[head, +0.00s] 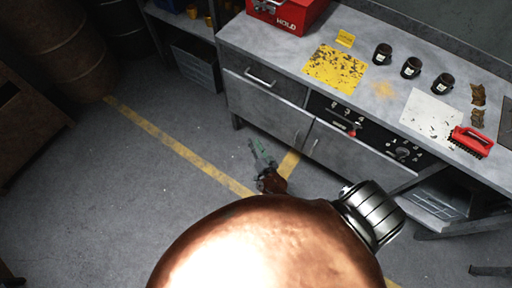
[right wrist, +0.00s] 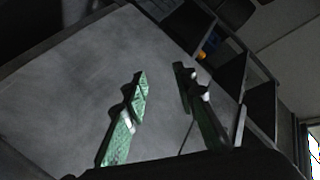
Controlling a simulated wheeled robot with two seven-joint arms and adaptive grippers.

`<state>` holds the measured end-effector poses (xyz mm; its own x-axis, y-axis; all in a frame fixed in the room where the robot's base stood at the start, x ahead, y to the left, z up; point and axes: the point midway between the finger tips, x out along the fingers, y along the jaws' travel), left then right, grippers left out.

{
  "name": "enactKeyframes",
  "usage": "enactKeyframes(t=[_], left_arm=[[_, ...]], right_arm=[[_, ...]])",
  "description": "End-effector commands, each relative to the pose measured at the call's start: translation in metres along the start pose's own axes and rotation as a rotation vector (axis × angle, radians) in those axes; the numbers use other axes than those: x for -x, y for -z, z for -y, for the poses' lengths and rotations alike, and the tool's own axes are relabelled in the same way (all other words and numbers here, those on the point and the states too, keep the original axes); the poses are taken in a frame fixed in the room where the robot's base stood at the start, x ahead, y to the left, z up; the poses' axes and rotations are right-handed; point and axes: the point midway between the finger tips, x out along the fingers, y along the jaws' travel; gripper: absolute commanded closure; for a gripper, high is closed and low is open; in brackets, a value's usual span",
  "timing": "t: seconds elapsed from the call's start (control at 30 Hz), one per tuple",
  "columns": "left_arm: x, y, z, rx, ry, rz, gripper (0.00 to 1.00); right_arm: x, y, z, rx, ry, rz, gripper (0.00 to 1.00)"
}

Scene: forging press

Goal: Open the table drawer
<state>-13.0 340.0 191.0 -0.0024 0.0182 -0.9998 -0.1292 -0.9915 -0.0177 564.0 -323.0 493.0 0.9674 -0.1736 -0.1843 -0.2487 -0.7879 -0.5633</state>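The table (head: 393,85) stands at the upper right of the head view. Its drawer (head: 285,90) is at the left end, just under the top, with a light bar handle (head: 261,78); the drawer looks closed. My right gripper (head: 257,148) is in front of the table, below the drawer and clear of the handle. In the right wrist view its two green fingers (right wrist: 163,95) are apart with nothing between them. A grey flat surface lies behind them; I cannot tell which panel it is. My left gripper is not in view.
The tabletop holds a red toolbox (head: 288,12), a yellow sheet (head: 335,68), several dark jars (head: 411,67) and a red brush (head: 472,141). Cabinet doors (head: 270,116) sit below the drawer. A shelf (head: 190,28) stands left of the table. The floor (head: 140,170) in front is open.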

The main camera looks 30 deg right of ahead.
Motion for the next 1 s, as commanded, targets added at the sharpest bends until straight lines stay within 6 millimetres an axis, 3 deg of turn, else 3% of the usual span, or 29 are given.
enactKeyframes(t=[0.27,0.87,1.0], left_arm=[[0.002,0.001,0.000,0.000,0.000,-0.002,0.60],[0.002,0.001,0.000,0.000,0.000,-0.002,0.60],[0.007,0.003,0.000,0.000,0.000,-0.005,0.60]], right_arm=[[0.010,-0.015,-0.010,0.037,-0.005,0.049,0.74],[0.011,-0.017,-0.011,0.041,-0.006,0.055,0.74],[0.029,-0.040,-0.028,0.094,-0.019,0.131,0.74]])
